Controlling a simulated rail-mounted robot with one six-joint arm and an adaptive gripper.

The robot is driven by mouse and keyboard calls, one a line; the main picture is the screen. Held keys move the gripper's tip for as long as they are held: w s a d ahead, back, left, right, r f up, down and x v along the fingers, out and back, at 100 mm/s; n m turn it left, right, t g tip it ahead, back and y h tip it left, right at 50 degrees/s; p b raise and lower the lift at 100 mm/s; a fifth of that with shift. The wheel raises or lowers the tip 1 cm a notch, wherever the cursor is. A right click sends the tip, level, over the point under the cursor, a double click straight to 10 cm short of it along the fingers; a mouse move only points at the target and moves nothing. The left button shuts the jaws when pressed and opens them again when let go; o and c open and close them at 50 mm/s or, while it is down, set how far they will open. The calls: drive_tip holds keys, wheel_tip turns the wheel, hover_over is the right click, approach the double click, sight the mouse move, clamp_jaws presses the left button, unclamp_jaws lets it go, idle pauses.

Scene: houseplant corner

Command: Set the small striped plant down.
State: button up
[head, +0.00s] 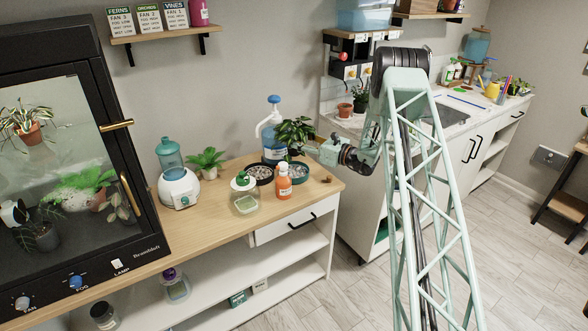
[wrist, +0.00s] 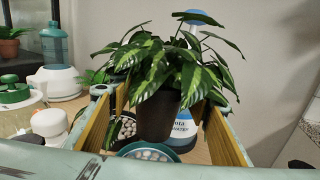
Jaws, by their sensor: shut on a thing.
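The small striped plant (head: 296,130) has dark green leaves with pale stripes and a dark pot. In the wrist view the plant (wrist: 165,75) stands upright between the yellow-lined fingers of my gripper (wrist: 168,112), which is shut on its pot. In the head view my gripper (head: 312,150) reaches in from the right over the table's right end. A teal saucer of pebbles (head: 300,170) is below the plant; it also shows under the pot in the wrist view (wrist: 185,155). I cannot tell whether the pot touches anything below.
A black saucer of pebbles (head: 259,166) lies left of the teal one. A lidded jar (head: 245,195), a fern (head: 207,162) and a white device (head: 179,189) stand further left. The wooden tabletop's (head: 222,217) front strip is clear.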

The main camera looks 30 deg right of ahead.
sight(294, 150)
drive_tip(key=shift+f+b, duration=0.4)
drive_tip(key=shift+f, duration=2.65)
drive_tip(key=shift+f+b, duration=0.3)
drive_tip(key=shift+f, duration=1.55)
drive_tip(key=shift+f, duration=0.15)
drive_tip(key=o, duration=0.9)
drive_tip(key=shift+o, duration=0.2)
drive_tip(key=p+v, duration=0.1)
drive_tip(key=v, duration=1.1)
